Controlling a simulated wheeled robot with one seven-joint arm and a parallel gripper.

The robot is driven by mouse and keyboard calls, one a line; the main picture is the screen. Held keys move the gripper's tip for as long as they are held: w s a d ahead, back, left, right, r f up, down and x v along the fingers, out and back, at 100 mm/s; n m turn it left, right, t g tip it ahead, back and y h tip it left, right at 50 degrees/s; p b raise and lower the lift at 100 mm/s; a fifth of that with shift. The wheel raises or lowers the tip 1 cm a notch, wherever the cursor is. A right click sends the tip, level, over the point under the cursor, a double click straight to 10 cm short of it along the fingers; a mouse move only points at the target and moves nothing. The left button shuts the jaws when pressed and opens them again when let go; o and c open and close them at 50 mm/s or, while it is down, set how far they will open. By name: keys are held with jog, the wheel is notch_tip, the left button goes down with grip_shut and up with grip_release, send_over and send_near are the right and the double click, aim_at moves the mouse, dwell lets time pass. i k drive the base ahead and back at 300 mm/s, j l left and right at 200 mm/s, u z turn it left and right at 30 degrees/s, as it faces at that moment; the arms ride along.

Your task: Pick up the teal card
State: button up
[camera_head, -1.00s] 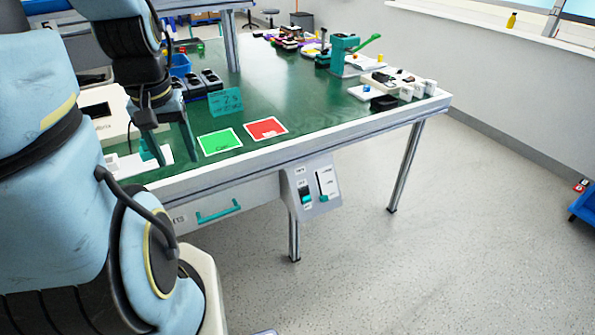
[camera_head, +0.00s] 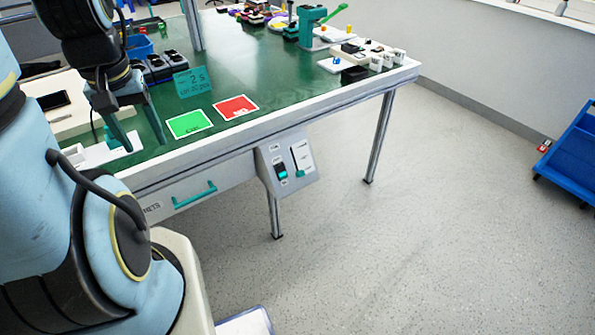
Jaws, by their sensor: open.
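The teal card (camera_head: 192,81), with dark printing on it, is on the green table (camera_head: 240,78), behind the green card (camera_head: 189,123) and the red card (camera_head: 236,107). My gripper (camera_head: 146,143) is at the table's left front, pointing down, with its two teal fingers apart and nothing visible between them. It is left of and nearer than the teal card, and just left of the green card in the picture. The teal card is fully visible and clear of the fingers. The height of the fingertips above the table is hard to tell.
A white box (camera_head: 65,118) and a white piece are by my gripper at the left. Dark bins (camera_head: 160,66) and a metal post stand behind the teal card. A teal press (camera_head: 310,28) stands at the back right. The table's right middle is clear.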

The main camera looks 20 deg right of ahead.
aim_at(195, 81)
jog(key=l+u, duration=0.2)
jog(key=u, duration=0.25)
jog(key=l+u, duration=0.25)
jog(key=u, duration=0.2)
jog(key=l+u, duration=0.1)
jog(key=l, duration=0.35)
jog(key=k+l+u, duration=0.1)
jog(key=l, duration=0.4)
jog(key=k+l+u, duration=0.1)
jog(key=l, duration=0.35)
jog(key=k+l+u, duration=0.1)
jog(key=l, duration=0.35)
